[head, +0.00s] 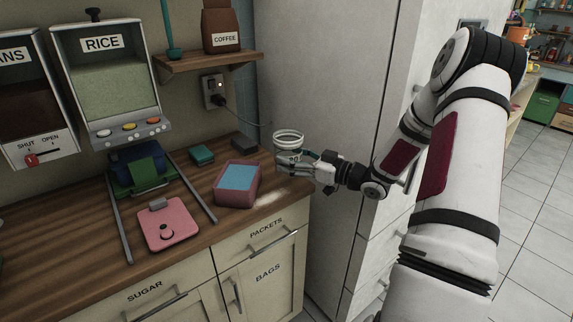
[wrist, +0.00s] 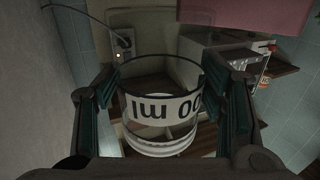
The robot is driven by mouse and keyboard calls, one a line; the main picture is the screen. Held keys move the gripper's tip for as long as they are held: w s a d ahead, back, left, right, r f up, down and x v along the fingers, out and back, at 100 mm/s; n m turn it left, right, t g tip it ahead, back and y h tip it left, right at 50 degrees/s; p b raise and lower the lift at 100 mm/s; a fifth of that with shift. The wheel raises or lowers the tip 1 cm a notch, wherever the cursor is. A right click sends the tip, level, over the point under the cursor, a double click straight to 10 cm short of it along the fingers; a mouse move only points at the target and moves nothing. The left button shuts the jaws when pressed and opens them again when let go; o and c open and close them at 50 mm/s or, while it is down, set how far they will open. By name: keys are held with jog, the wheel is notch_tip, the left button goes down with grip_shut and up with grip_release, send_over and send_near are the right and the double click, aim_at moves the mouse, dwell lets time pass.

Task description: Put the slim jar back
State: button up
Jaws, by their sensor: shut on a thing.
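A clear, open-topped cylindrical jar (head: 289,138) is in my gripper (head: 300,166), near the right end of the wooden counter. In the wrist view the jar (wrist: 160,106) sits between the two teal-padded fingers of my gripper (wrist: 162,95). Its white band reads upside down, ending in "00 ml"; the rest of the number is hidden. The jar looks empty and roughly upright. No other jar shows. I cannot tell how high the jar is above the counter.
The rice dispenser (head: 108,80) and coffee shelf (head: 208,61) are behind. A tall white cabinet (head: 335,80) stands close right.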

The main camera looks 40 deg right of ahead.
jog(key=w, duration=0.4)
jog(key=shift+w+d+f, duration=0.15)
jog(key=shift+d+f, duration=0.05)
jog(key=shift+d, duration=0.15)
jog(key=shift+f, duration=1.7)
jog(key=shift+f+b, duration=0.15)
jog(key=shift+b, duration=0.15)
jog(key=o, duration=1.6)
jog(key=shift+s+d, duration=0.1)
jog(key=shift+s, duration=0.15)
jog(key=shift+p+v, duration=2.7)
jog(key=shift+v, duration=3.1)
